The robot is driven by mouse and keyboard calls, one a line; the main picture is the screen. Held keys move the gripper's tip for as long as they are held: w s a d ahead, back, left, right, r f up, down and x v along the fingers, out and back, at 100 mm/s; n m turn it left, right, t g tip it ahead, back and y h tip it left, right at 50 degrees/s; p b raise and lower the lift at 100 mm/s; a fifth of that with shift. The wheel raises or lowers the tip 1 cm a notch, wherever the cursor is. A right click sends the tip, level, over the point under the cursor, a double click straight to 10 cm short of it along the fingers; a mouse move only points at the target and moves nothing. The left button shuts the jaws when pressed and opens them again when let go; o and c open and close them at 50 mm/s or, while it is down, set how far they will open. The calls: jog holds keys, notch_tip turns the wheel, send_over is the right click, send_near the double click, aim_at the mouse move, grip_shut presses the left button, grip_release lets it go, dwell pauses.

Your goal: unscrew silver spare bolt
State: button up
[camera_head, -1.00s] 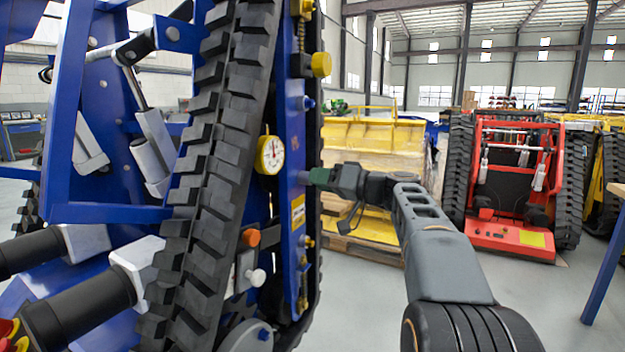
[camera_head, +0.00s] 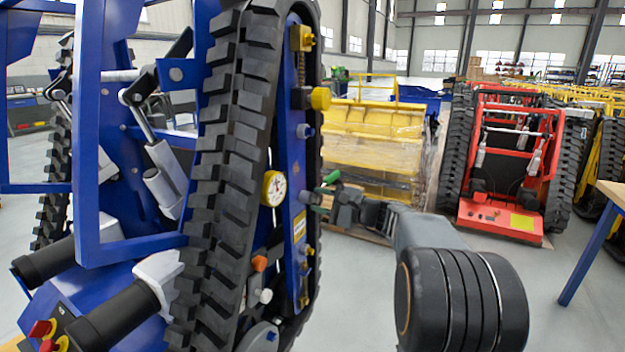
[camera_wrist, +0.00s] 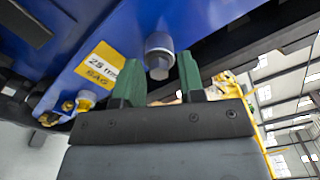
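A silver bolt (camera_head: 311,197) with a round collar and a smaller hex end sticks out of the blue side plate of the tracked carrier (camera_head: 283,150). In the wrist view gaps show between the bolt and both fingers (camera_wrist: 160,72). A second grey bolt (camera_head: 304,131) sits higher on the same plate.
A yellow knob (camera_head: 320,98), a white dial gauge (camera_head: 274,188), an orange knob (camera_head: 259,263) and a white knob (camera_head: 265,296) stick out nearby. The black track (camera_head: 230,170) runs just left of the plate. A red carrier (camera_head: 505,215) and a wooden-topped table (camera_head: 612,192) stand to the right.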

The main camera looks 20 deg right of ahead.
jog(key=m+p, duration=0.2)
jog(key=shift+r+m, duration=0.1)
jog(key=shift+m, duration=0.2)
jog(key=m+p, duration=0.1)
jog(key=p, duration=0.1)
jog(key=m+p, duration=0.1)
jog(key=p, duration=0.1)
jog(key=shift+r, duration=0.4)
jog(key=m+p, duration=0.4)
jog(key=p, duration=0.1)
jog(key=shift+f+m+p, duration=0.3)
jog(key=shift+m+p, duration=0.7)
jog(key=shift+p, duration=0.1)
jog(key=shift+f+m+p, duration=0.25)
jog(key=shift+m+p, duration=0.75)
jog(key=shift+p, duration=0.1)
jog(key=shift+c, duration=0.2)
